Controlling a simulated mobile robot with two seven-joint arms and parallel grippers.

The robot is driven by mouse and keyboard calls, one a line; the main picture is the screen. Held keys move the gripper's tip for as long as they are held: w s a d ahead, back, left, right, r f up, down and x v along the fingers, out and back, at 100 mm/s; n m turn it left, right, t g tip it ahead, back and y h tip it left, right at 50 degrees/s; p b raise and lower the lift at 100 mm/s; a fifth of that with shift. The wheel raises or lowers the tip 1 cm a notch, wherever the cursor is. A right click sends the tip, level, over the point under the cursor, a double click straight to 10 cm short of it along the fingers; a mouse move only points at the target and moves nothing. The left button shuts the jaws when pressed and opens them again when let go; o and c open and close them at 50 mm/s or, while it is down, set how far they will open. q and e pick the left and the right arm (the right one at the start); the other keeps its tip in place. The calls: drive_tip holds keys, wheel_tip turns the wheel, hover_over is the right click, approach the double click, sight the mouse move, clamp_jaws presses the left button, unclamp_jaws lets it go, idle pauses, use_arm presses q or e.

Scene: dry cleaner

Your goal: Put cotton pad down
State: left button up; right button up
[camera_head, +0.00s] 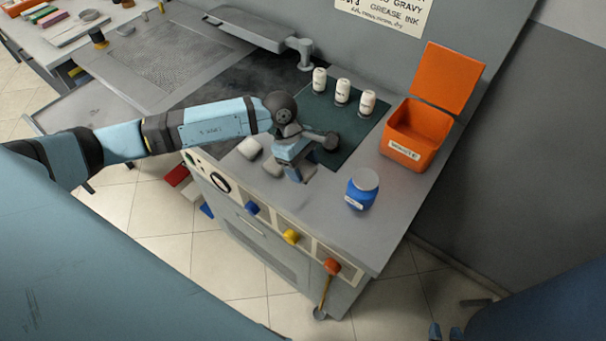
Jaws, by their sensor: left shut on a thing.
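My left gripper (298,171) reaches down to the front part of the grey worktop (330,205). It is shut on a whitish cotton pad (309,169), mostly hidden by the fingers; whether the pad touches the worktop is hard to tell. Two more white pads lie just left of it, one farther back (249,148) and one close beside the fingers (272,168). The fingertips of my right gripper (446,332) show at the bottom edge, apart and empty, low in front of the worktop.
Three white bottles (342,91) stand on a dark green mat (350,128). An open orange bin (415,135) and a blue lidded jar (361,190) stand to the right. Bare worktop lies between the pads and jar. A perforated board (165,60) is at the back left.

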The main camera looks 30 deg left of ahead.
use_arm(q)
drive_tip(key=shift+f, duration=0.65)
wheel_tip(320, 180, down, 4)
drive_tip(key=shift+p, duration=0.45)
drive_tip(key=shift+f, duration=0.1)
drive_tip(key=shift+f+b, duration=0.15)
drive_tip(key=shift+b, duration=0.15)
drive_tip(key=o, duration=1.1)
drive_tip(key=shift+c, duration=0.2)
